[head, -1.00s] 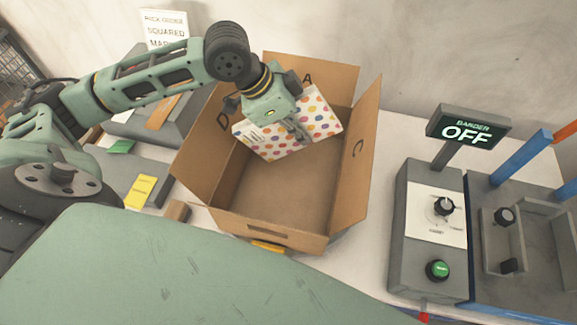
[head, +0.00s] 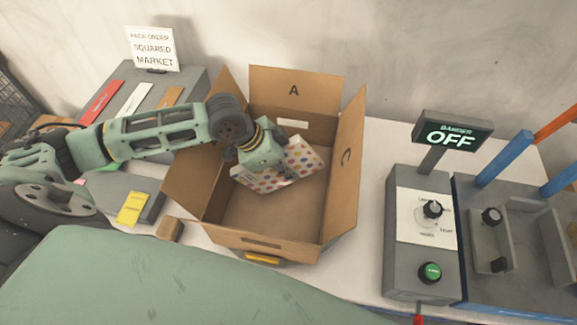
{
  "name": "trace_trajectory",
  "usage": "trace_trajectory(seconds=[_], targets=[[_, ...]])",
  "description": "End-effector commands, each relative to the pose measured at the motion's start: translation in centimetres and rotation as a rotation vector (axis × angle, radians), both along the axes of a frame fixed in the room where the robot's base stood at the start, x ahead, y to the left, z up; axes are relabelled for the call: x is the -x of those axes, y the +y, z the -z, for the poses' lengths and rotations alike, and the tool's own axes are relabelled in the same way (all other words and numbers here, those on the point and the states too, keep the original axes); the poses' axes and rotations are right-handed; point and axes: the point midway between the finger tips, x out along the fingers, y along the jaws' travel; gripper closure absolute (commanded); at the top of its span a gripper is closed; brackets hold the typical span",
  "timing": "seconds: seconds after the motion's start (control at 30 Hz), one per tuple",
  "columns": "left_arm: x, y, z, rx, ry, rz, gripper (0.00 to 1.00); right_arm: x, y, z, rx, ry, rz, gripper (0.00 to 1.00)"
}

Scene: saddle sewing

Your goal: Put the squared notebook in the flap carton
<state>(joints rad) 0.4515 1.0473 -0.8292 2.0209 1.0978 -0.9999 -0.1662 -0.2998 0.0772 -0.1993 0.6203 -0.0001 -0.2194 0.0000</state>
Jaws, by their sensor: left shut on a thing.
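The flap carton (head: 258,228) is an open brown cardboard box in the middle of the head view, with its flaps standing up and out. The far flap is marked A and the right flap C. My left gripper (head: 286,172) reaches into the back of the carton and is shut on a white notebook with coloured polka dots (head: 304,158). The notebook is tilted, inside the carton's walls near the back. The gripper hides part of it, and I cannot tell whether it touches the carton floor. My right gripper is not in view.
A sign (head: 153,49) reads "Pack order squared market" behind a grey rack with coloured strips (head: 101,102). A yellow tag (head: 131,208) and a small brown block (head: 170,229) are left of the carton. A grey control box (head: 425,230) with an "OFF" display (head: 452,138) stands right.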

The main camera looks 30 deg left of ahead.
Motion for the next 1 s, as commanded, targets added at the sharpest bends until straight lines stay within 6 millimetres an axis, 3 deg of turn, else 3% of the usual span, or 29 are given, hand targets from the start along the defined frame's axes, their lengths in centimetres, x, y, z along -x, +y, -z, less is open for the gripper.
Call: trace_trajectory(seconds=[0.2, 0.23, 0.43, 0.77, 1.0], targets=[[0.0, 0.0, 0.2, 0.002, -0.001, -0.001, 1.00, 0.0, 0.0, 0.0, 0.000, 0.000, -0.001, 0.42], [0.0, 0.0, 0.3, 0.000, 0.000, -0.001, 0.80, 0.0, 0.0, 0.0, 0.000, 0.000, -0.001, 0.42], [0.0, 0.0, 0.2, 0.001, 0.001, 0.000, 0.64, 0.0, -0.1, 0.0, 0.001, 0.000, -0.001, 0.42], [0.0, 0.0, -0.1, -0.001, -0.001, 0.000, 0.64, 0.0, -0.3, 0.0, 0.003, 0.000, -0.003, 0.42], [1.0, 1.6, -3.1, -0.004, -0.004, -0.001, 0.64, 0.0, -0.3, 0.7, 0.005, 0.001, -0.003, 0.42]])
